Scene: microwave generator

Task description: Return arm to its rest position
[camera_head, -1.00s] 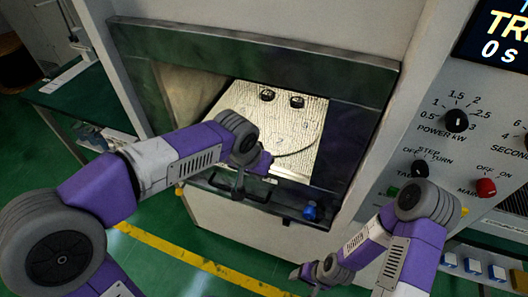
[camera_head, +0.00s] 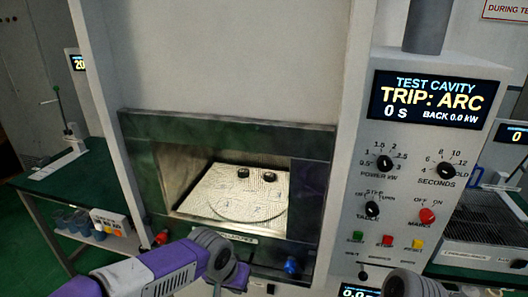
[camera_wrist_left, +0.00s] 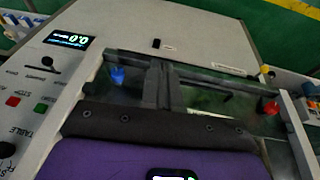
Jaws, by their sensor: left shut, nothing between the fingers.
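My left arm (camera_head: 165,275) reaches in from the lower left in the head view, in front of the lower part of the test cavity (camera_head: 170,185). Its gripper jaws are not clear there. In the left wrist view my left gripper (camera_wrist_left: 163,75) is shut and empty, over the front of the machine. Only a grey joint of my right arm (camera_head: 410,285) shows at the bottom right of the head view, and its gripper is out of frame.
The cavity is open, with a round plate (camera_head: 248,203) and two small dark pieces (camera_head: 243,173) inside. The control panel (camera_head: 400,240) is on the right; its display (camera_head: 430,98) reads "TRIP: ARC". A green-topped bench (camera_head: 80,180) stands at left.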

